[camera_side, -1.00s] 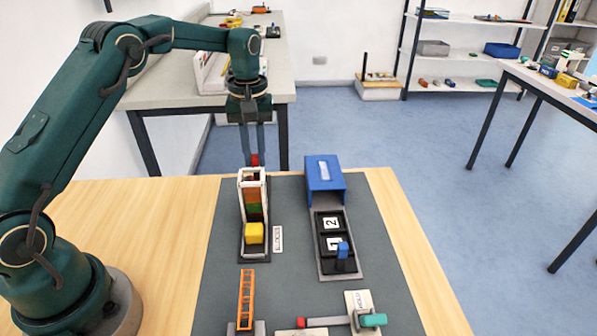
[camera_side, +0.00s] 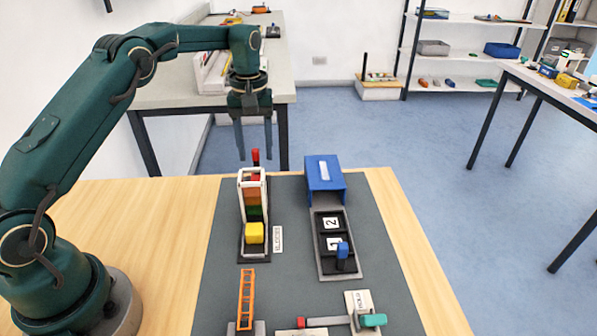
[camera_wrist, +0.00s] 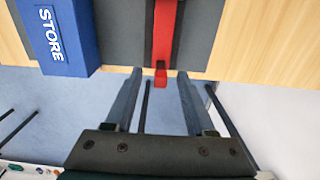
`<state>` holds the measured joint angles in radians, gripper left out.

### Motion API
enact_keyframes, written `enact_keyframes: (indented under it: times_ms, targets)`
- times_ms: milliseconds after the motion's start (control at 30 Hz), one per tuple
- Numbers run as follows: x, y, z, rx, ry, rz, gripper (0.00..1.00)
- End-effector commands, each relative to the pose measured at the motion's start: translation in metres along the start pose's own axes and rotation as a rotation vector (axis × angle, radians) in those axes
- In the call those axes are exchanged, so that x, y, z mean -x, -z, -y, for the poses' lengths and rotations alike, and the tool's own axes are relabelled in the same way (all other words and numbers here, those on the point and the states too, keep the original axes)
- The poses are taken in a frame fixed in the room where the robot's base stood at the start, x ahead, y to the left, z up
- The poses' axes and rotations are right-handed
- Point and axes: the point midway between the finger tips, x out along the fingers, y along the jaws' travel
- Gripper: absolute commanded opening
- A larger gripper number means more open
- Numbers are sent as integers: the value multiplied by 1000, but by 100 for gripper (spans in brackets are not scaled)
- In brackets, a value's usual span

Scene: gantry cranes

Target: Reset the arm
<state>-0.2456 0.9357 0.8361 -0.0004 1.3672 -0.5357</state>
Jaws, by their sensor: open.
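My gripper (camera_side: 255,150) is open and empty, its two fingers pointing down above the back edge of the work table. In the side view it hangs over the white tower frame (camera_side: 241,190), apart from it as far as I can see. The wrist view shows the open fingers (camera_wrist: 160,75) on either side of a red piece (camera_wrist: 161,76). The tower holds a stack of coloured blocks, with a yellow block (camera_side: 254,233) at its front foot.
A blue box (camera_side: 325,174) marked STORE stands right of the tower, with a tray (camera_side: 325,270) of numbered slots and a blue peg piece (camera_side: 343,250) before it. An orange ladder-like piece (camera_side: 246,300) and a teal-ended lever (camera_side: 374,320) lie nearer. The right of the mat is clear.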

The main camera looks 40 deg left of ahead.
Motion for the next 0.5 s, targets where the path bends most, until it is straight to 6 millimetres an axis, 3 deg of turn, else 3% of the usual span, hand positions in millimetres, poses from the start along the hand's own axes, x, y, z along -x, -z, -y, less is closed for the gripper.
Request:
enact_keyframes:
  times_ms: [267,500]
  targets:
    - [48,-25,-1,-112,-37,-65,55]
    - [98,-74,10,-278,-84,-159,55]
